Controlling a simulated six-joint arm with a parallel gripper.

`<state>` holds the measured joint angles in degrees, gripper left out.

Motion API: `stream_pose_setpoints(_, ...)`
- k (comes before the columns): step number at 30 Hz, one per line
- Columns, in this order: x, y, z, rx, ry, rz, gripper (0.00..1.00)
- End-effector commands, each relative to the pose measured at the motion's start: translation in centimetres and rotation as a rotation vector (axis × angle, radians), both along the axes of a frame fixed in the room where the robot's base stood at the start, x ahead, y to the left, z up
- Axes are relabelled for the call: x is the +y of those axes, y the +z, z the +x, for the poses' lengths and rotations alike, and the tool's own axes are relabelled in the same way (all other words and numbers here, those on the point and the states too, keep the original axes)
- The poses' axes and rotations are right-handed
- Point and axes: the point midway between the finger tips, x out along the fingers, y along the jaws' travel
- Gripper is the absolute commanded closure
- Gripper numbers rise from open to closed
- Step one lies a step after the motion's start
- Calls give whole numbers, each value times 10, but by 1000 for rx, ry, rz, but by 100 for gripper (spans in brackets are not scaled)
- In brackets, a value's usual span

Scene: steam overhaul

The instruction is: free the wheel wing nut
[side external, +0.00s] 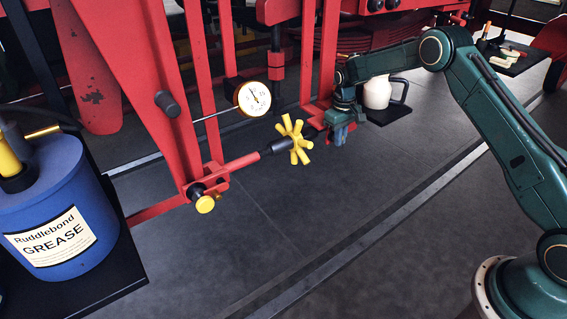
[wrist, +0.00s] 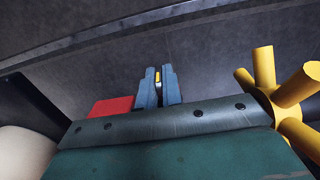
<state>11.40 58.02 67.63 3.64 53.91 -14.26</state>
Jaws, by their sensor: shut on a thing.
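The yellow spoked wheel (side external: 295,140) sits on a dark hub at the end of a red rod. It also shows at the right of the wrist view (wrist: 285,95). My gripper (side external: 339,138) is just right of the wheel in the side view, pointing down. In the wrist view its blue fingers (wrist: 158,80) are close together on a small yellow piece (wrist: 157,76), which looks like the wheel wing nut. The fingers hide most of that piece. I cannot tell whether it still touches a stud.
Red frame bars (side external: 190,120) and a round gauge (side external: 253,98) stand left of my gripper. A cream jug (side external: 377,93) stands on a dark tray behind it. A blue grease tin (side external: 50,200) is at far left. The floor in front is clear.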

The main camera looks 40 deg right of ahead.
Motion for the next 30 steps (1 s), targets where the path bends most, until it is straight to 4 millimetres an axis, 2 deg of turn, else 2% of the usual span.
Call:
stream_pose_setpoints(24,5,-2,2,-4,5,-339,100)
stream_pose_setpoints(30,5,-1,2,-4,5,-375,100)
